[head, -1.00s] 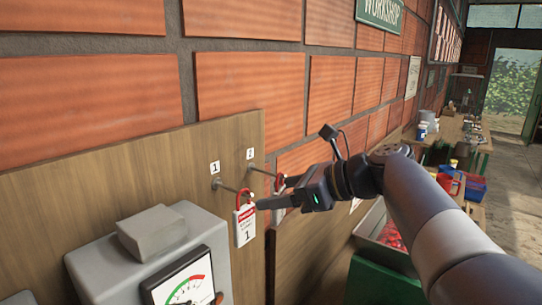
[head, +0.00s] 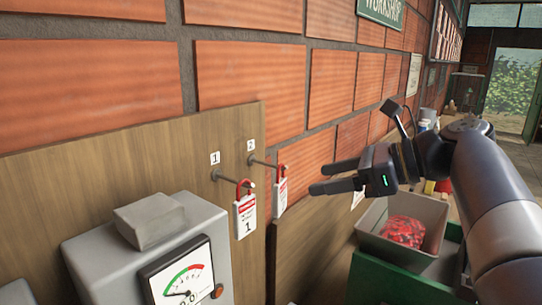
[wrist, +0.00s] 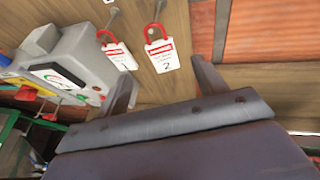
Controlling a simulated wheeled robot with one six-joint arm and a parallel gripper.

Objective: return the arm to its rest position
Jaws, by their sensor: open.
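My gripper (head: 337,178) is open and empty in the head view, in front of the wall and to the right of the wooden board (head: 130,165). Its two fingers point left. A red-and-white padlock tag marked 1 (head: 245,215) hangs on the peg labelled 1. A second padlock tag (head: 281,190) hangs on the peg labelled 2, just left of my fingertips and apart from them. In the wrist view, tag 1 (wrist: 119,54) and tag 2 (wrist: 162,54) hang beyond my two fingers.
A grey gauge box (head: 150,245) stands at lower left. A grey bin (head: 385,240) with red contents sits on a green stand below my arm. A bench with small items runs along the wall behind. Open floor lies at far right.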

